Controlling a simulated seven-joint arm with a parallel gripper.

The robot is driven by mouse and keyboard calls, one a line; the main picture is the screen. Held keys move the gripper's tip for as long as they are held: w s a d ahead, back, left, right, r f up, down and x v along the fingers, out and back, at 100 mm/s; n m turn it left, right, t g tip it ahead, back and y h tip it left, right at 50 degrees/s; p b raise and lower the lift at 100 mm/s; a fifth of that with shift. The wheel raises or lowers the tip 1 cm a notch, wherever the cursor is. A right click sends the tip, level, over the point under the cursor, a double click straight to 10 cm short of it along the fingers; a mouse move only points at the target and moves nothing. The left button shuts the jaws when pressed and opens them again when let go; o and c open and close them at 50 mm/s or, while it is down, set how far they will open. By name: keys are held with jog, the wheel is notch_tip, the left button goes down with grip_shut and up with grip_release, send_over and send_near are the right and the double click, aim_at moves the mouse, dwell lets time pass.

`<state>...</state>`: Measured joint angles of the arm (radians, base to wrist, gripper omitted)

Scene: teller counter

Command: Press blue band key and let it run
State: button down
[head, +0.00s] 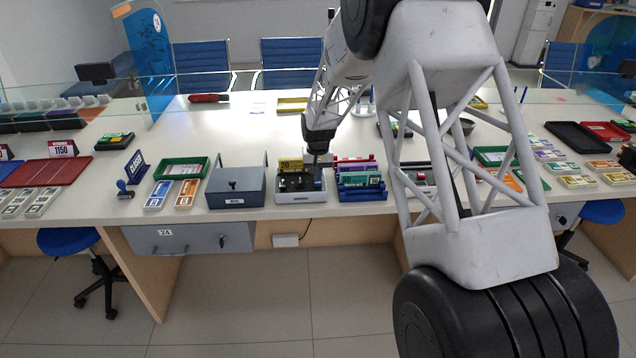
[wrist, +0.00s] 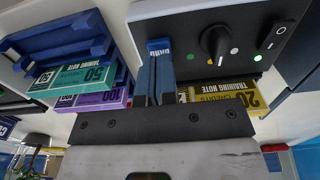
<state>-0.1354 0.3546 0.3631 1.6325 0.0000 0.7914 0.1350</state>
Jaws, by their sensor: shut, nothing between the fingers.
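The banding machine (head: 301,197) is a light grey unit with a black top panel, standing at the counter's front edge. In the wrist view its panel (wrist: 196,28) carries a black knob (wrist: 216,41) ringed by coloured dots, and a rocker switch. The blue band key (wrist: 159,46), with white lettering, sits left of the knob. My gripper (wrist: 155,72) is shut and empty, its fingertips right at the blue key and overlapping its near part. I cannot tell whether they touch or press it. In the head view my gripper (head: 316,160) points down over the machine's right part.
A yellow 20 note pack (wrist: 228,94) lies beside the machine. A blue tray (head: 362,194) with teal and purple note packs stands close on its right in the head view. A grey-blue box (head: 237,190) stands close on its left.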

jog(key=shift+f, duration=0.95)
dwell(0.4)
jog(key=shift+r, duration=0.2)
notch_tip(320, 180, up, 9)
jog(key=shift+f, duration=0.15)
dwell(1.3)
